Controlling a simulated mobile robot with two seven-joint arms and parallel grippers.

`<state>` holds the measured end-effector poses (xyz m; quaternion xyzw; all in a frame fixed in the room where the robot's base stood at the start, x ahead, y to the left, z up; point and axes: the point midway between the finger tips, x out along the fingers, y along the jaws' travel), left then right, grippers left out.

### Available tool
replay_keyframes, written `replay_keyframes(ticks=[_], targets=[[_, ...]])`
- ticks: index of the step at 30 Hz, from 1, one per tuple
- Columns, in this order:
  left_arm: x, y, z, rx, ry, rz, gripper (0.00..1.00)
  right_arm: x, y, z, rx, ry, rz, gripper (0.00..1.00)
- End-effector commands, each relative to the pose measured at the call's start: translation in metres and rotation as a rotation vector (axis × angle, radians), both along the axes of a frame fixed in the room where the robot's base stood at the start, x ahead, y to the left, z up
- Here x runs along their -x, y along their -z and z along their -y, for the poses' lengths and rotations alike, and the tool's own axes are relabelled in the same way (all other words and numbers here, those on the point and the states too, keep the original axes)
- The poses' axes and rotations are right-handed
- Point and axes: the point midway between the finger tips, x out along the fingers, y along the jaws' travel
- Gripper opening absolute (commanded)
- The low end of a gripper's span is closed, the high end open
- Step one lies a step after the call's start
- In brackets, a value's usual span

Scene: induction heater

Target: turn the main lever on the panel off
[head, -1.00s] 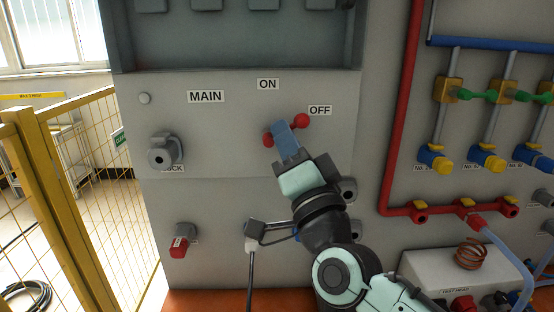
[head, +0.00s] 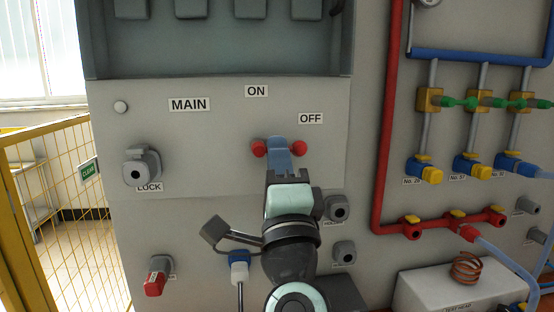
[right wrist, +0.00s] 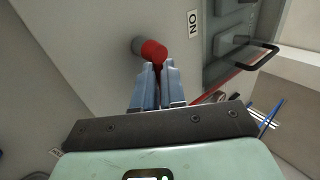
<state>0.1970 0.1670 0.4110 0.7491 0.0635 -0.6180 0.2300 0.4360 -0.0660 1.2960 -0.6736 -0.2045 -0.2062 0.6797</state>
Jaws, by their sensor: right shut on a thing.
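The main lever (head: 303,148) is a bar with red ends on the grey panel, below the ON label (head: 256,91) and the OFF label (head: 311,118). It lies about level, one red end on each side of my fingers. My right gripper (head: 279,145) is shut on its middle, and the blue fingers hide that part. In the right wrist view a red end of the lever (right wrist: 153,51) shows at the fingertips (right wrist: 156,72), with the ON label (right wrist: 193,23) nearby. My left gripper is not in view.
A LOCK knob (head: 141,167) is left of the lever under the MAIN label (head: 189,104). A red-tipped knob (head: 155,281) and a blue-and-white cable plug (head: 239,265) are lower. Red pipe (head: 389,120) runs at the right. A yellow fence (head: 60,190) stands left.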

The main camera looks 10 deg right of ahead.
Motion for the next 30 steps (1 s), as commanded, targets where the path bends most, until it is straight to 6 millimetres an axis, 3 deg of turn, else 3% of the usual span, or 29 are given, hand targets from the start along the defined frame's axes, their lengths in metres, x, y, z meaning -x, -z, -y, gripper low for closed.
replay_keyframes(ticks=[11, 12, 14, 24, 30], targets=[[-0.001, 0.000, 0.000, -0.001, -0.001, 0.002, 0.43, 0.000, -0.001, 0.002, -0.012, 0.002, 0.001, 0.00], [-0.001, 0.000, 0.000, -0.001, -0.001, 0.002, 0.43, 0.000, -0.001, 0.002, -0.012, 0.002, 0.001, 0.20], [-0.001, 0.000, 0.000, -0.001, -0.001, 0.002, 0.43, 0.000, -0.001, 0.002, -0.011, 0.002, 0.001, 0.35], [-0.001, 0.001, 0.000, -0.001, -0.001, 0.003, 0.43, 0.002, 0.001, 0.001, -0.008, 0.001, 0.000, 0.35], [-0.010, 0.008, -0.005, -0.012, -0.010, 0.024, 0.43, 0.021, 0.016, 0.001, -0.006, 0.000, 0.000, 0.35]])
